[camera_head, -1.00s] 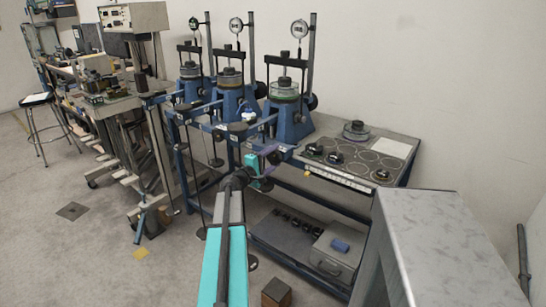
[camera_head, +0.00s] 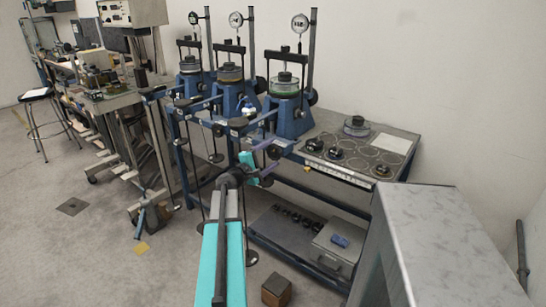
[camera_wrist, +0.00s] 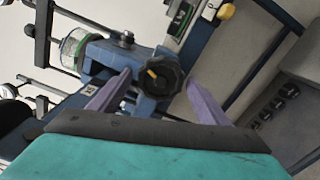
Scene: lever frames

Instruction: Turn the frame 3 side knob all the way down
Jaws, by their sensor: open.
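The side knob (camera_wrist: 160,75) is black and lobed, with a yellow mark on its face, in the middle of the wrist view. It sits on the blue body of the nearest lever frame (camera_head: 290,115); I cannot read a frame number. In the head view the knob (camera_head: 273,152) is small and dark, beside my gripper (camera_head: 265,157). My gripper is open, and its two purple fingers reach toward the knob, one tip on each side of it in the wrist view (camera_wrist: 159,77). I cannot tell whether either finger touches it. Nothing is held.
Two more blue lever frames (camera_head: 232,90) stand behind to the left. A tabletop (camera_head: 350,172) with dark knobs and a weight lies to the right. A grey cabinet (camera_head: 440,240) stands at front right. A metal box (camera_head: 335,255) sits on the lower shelf. Open floor lies left.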

